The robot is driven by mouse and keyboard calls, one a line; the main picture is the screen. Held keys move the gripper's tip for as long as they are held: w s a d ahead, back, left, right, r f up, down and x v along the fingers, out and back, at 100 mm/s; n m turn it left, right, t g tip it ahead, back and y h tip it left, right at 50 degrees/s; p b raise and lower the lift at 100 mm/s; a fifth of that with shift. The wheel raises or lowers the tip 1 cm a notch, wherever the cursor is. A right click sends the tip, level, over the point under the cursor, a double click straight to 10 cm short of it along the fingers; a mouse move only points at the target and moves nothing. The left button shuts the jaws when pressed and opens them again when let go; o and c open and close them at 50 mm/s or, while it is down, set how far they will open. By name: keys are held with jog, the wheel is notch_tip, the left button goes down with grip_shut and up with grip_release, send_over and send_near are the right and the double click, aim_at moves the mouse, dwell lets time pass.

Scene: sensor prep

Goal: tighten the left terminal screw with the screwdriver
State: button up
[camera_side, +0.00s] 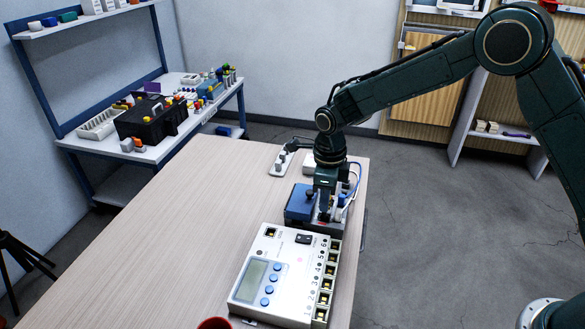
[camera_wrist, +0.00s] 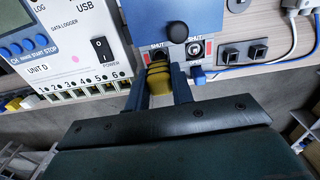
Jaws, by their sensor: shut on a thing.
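My gripper (camera_wrist: 159,78) is shut on a yellow, ridged handle, which I take to be the screwdriver (camera_wrist: 159,82). In the wrist view the handle sits between the blue fingers, in front of the left of two terminals labelled SHUT on a blue box (camera_wrist: 150,18). The left terminal screw is hidden behind the tool, so I cannot tell whether the tip touches it. The right terminal (camera_wrist: 195,48) shows, with red beside it. In the side view my gripper (camera_side: 325,207) is low beside the blue box (camera_side: 299,203); the tool is not clear there.
A white data logger (camera_side: 285,270) with a grey display stands close to the box, nearer the side camera. White and blue cables (camera_side: 352,185) run on the box's other side. A white strip (camera_side: 283,162) lies behind. The table (camera_side: 160,235) is clear at left.

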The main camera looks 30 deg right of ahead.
jog(key=shift+m, duration=0.7)
jog(key=o, duration=1)
jog(key=shift+o, duration=0.5)
jog(key=shift+o, duration=0.8)
